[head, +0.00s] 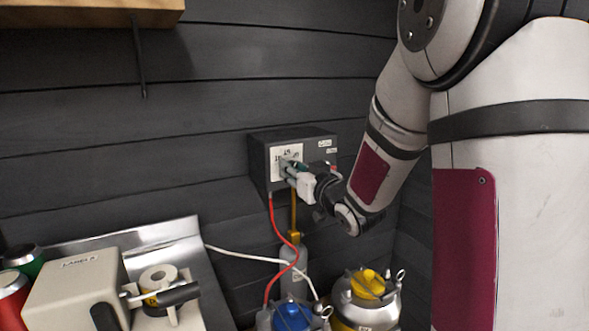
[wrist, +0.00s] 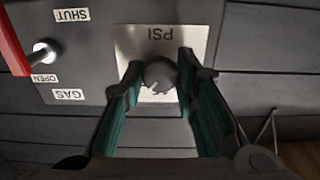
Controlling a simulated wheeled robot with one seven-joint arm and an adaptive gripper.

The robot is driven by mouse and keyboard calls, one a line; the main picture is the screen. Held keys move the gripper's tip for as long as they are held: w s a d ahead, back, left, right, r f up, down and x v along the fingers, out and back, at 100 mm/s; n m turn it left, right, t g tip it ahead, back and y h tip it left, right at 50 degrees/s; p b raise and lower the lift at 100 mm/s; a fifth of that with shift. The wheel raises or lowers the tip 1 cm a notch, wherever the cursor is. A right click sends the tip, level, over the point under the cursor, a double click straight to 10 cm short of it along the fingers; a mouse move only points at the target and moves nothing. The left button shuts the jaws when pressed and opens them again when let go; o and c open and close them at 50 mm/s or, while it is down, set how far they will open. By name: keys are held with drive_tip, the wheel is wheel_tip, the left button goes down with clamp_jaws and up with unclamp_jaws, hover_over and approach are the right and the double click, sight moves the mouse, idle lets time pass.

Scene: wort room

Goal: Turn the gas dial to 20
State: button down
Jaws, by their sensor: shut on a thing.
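The gas dial (wrist: 160,74) is a dark round knob on a pale plate marked PSI (wrist: 150,38). It shows between my fingers in the wrist view, where the panel's writing is upside down. A small light mark sits near the knob's lower edge, by a blurred number that I cannot read. My gripper (wrist: 159,66) has one green-padded finger on each side of the dial and is shut on it. In the head view my gripper (head: 289,167) reaches the dark gas box (head: 258,160) on the wall and hides the dial.
A red lever (wrist: 14,52) beside SHUT and OPEN labels is left of the dial in the wrist view. A red hose (head: 272,215) hangs below the box, above metal vessels with blue (head: 292,317) and yellow (head: 368,283) tops. A label dispenser (head: 75,290) stands at lower left.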

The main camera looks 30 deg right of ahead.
drive_tip(key=shift+f+m, duration=0.15)
drive_tip(key=shift+m, duration=0.85)
drive_tip(key=c, duration=1.3)
unclamp_jaws()
drive_tip(key=s, duration=0.7)
drive_tip(key=shift+s, duration=0.3)
